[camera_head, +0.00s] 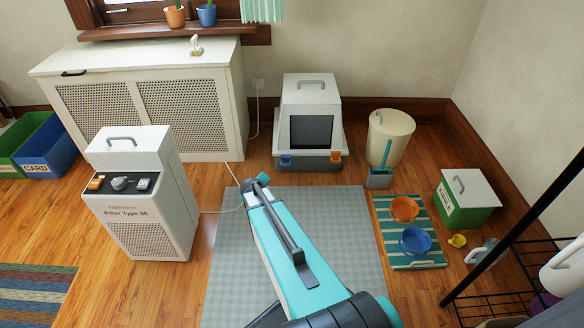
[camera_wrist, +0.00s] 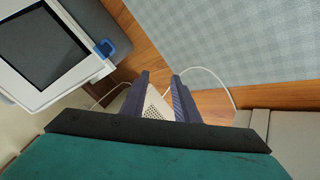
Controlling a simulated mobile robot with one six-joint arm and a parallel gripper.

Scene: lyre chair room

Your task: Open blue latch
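The blue latch (camera_head: 285,161) is on the lower left front of the white hooded litter box (camera_head: 308,94), where the hood meets the grey base (camera_head: 310,164). An orange latch (camera_head: 336,157) is on the lower right. In the wrist view the blue latch (camera_wrist: 105,47) shows at the upper left, beside the dark front panel (camera_wrist: 40,45). My gripper (camera_head: 255,183) is in front of the box, left of and nearer than the blue latch, apart from it. In the wrist view my gripper's fingers (camera_wrist: 160,80) are spread with nothing between them.
A white filter unit (camera_head: 143,190) stands at left, with a pale cable on the floor. A grey checked mat (camera_head: 345,225) lies under my arm. A perforated cabinet (camera_head: 200,100) is behind left.

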